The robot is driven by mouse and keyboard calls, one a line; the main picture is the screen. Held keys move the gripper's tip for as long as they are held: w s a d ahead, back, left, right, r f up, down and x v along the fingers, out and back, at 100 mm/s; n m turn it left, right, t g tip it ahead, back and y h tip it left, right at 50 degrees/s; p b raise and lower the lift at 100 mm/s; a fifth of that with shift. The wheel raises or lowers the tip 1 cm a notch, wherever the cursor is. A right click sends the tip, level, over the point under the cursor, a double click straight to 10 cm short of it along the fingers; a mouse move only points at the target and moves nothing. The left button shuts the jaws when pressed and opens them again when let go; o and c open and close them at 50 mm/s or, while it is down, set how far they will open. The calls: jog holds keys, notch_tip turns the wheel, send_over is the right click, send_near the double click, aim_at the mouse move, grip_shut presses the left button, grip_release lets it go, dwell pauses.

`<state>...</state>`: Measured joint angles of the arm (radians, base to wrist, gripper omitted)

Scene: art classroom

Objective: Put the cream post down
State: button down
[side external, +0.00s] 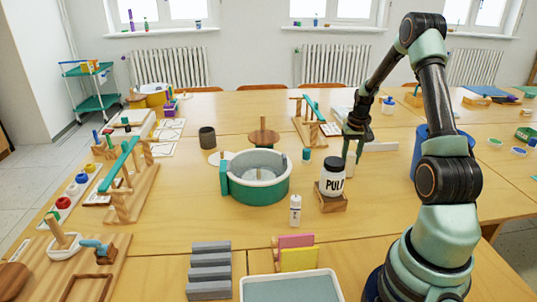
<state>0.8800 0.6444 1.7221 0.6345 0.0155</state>
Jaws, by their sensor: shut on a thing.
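My gripper (352,148) points down over the table, just behind the white jar marked "PULP" (332,176). It is shut on the cream post (352,157), of which only a small pale part shows between the fingers. The lower end of the post is partly hidden by the jar and the fingers, so I cannot tell whether it touches the table.
The jar stands on a wooden block (331,200). A pale bar (381,146) and a blue bin (418,150) lie to the right. Wooden racks stand behind and left.

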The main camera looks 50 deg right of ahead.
jog(key=shift+f, duration=0.1)
jog(key=shift+c, duration=2.4)
grip_release()
notch_tip(320, 180, up, 12)
jog(key=s+a, duration=0.1)
jog(key=w+a+r+n+t, duration=0.1)
jog(key=w+a+r+n, duration=0.15)
jog(key=a, duration=0.35)
jog(key=w+a+r+n, duration=0.1)
jog(key=w+a+r, duration=0.15)
jog(key=a, duration=0.25)
jog(key=s+a+r+n+t, duration=0.1)
jog(key=s+a+n, duration=0.1)
jog(key=a, duration=0.6)
jog(key=s+a+r+n+t, duration=0.1)
jog(key=a+n, duration=0.1)
jog(key=a, duration=0.6)
jog(key=s+a+r+n+t+y, duration=0.1)
jog(key=s+a+n, duration=0.1)
jog(key=a, duration=0.6)
jog(key=shift+s+a+r+n+t, duration=0.25)
jog(key=shift+s+r+n+t, duration=0.05)
jog(key=shift+r+n, duration=0.05)
